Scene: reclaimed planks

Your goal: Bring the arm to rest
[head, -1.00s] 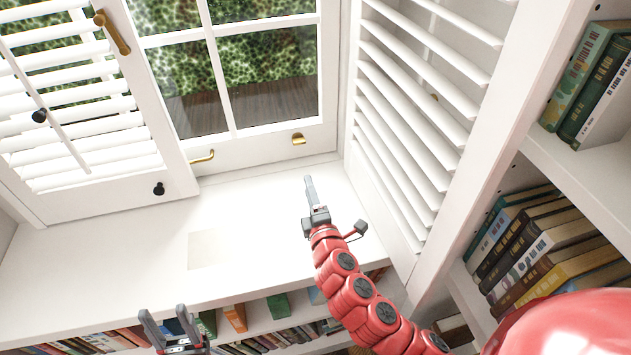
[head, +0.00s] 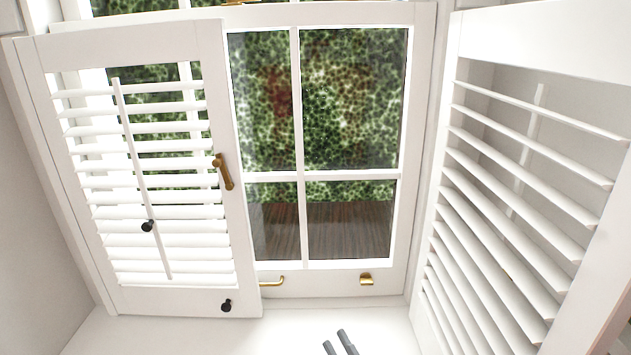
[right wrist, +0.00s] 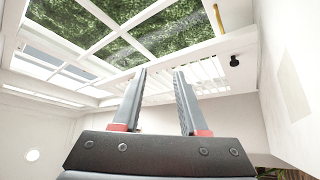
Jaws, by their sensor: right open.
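My right gripper (head: 340,341) shows only as two dark grey fingertips at the bottom edge of the head view, over the white sill. In the right wrist view its two fingers (right wrist: 160,100) stand apart with nothing between them, so it is open and empty. The rest of my right arm is out of the head view. My left gripper is not in view.
A white slatted shutter (head: 130,290) covers the window's left part. Another shutter (head: 500,215) stands swung out at the right. The paned window (head: 335,176) has brass fittings (head: 366,279) low down. The white sill (head: 200,335) below is bare where visible.

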